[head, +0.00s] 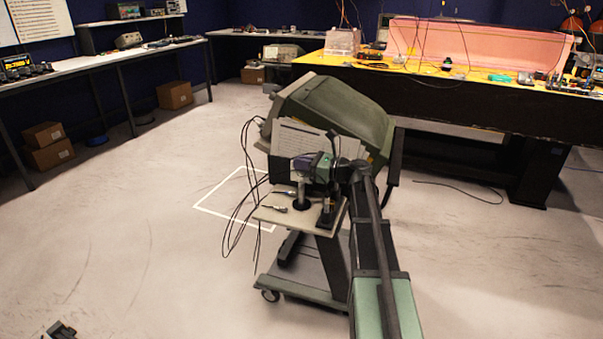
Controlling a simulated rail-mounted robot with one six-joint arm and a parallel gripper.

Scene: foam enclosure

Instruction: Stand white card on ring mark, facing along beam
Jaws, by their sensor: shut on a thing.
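My gripper (312,167) is at the centre of the head view, at the end of my dark and green arm, over the small shelf of a cart. It is shut; the contact is too small to see clearly. A white card-like sheet with faint grey lines (299,138) stands slightly tilted just behind and above the jaws, and they seem to be shut on it. Its lower edge is hidden by the gripper. I cannot make out a ring mark or a beam.
A green instrument (340,108) sits tilted on the cart, close behind the gripper. The pale shelf (268,213) holds small tools and a dark post. Black cables (240,190) hang at its left. A yellow bench (430,72) with a pink clear screen (480,43) stands behind.

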